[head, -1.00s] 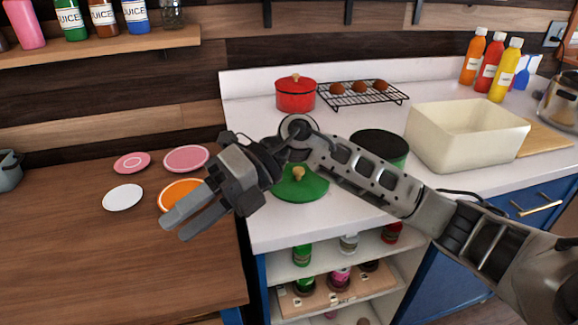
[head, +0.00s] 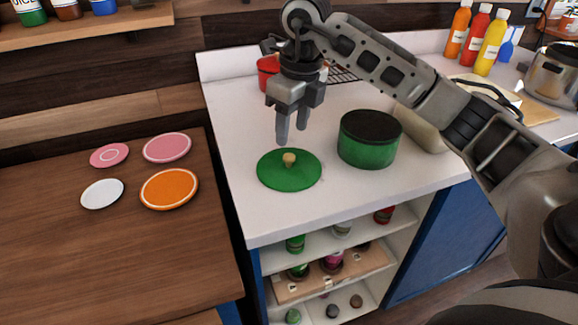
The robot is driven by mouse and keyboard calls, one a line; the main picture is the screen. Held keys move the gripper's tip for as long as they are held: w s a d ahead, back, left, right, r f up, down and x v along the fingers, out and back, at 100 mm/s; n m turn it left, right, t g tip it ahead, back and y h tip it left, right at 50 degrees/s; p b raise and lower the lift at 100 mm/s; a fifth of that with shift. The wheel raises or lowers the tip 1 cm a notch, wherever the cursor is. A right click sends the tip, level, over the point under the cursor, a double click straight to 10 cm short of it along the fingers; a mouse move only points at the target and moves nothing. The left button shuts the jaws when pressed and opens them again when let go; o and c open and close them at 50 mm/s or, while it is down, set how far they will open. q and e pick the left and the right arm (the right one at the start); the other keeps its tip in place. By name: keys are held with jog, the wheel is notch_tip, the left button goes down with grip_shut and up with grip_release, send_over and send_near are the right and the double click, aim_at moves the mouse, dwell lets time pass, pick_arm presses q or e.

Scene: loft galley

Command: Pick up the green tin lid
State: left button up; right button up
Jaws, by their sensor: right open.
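The green tin lid (head: 304,173) lies flat on the white counter, with a small tan knob (head: 289,159) on top. A green tin (head: 366,147) with a dark top stands just right of it. My right gripper (head: 291,137) is open and empty, fingers pointing down, a little above and behind the lid's knob in the picture. It appears apart from the knob. My left gripper is not in view.
A red pot (head: 267,70) and a wire rack (head: 342,75) stand behind my right gripper, partly hidden. A cream bin (head: 420,130) is mostly behind my arm. Several plates, one an orange plate (head: 169,189), lie on the wooden counter (head: 110,260) at left.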

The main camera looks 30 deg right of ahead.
aim_at(289, 156)
jog(key=shift+w+f+p, duration=0.25)
jog(key=shift+f+p, duration=0.05)
jog(key=shift+f, duration=1.4)
jog(key=shift+w+f+p, duration=0.2)
jog(key=shift+f+p, duration=0.1)
jog(key=shift+f, duration=1.4)
grip_shut()
